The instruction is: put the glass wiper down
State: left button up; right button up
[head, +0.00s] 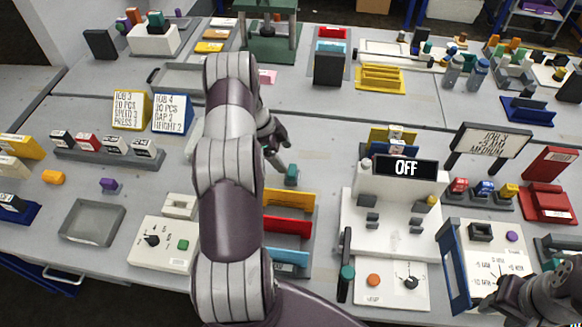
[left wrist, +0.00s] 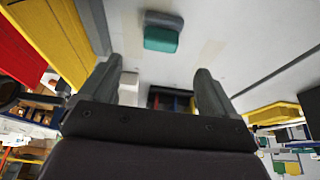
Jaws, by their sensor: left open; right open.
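A small teal block with a grey strip (head: 291,175), which looks like the glass wiper, sits on the grey table behind the coloured bins. It also shows in the left wrist view (left wrist: 161,39), beyond the fingertips and apart from them. My left gripper (head: 279,152) is open and empty, close to this piece on its upper left side. In the left wrist view its two fingers (left wrist: 153,80) stand wide apart with nothing held between them. My right gripper (head: 492,304) is at the lower right corner, partly cut off by the frame, and open.
Red, yellow and blue bins (head: 288,226) stand in front of the teal piece. A grey tray (head: 92,221) is at the left. A green press (head: 272,45) stands at the back.

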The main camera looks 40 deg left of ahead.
pick_arm(q)
jog(key=w+d+r+n+t+y, duration=0.25)
jog(key=w+d+r, duration=0.2)
jog(key=r, duration=0.35)
jog(key=w+d+r+n+t+y, duration=0.1)
jog(key=w+d+r+n+t, duration=0.15)
jog(key=w+d+r, duration=0.4)
jog(key=s+d+r+n+g, duration=0.1)
jog(key=s+d+n+g, duration=0.2)
jog(key=s, duration=1.1)
jog(key=s+d+r+n+g, duration=0.2)
jog(key=s+d+n+g, duration=0.1)
jog(key=s+d, duration=0.7)
jog(key=s+n+y, duration=0.1)
jog(key=s, duration=0.2)
jog(key=shift+s, duration=0.35)
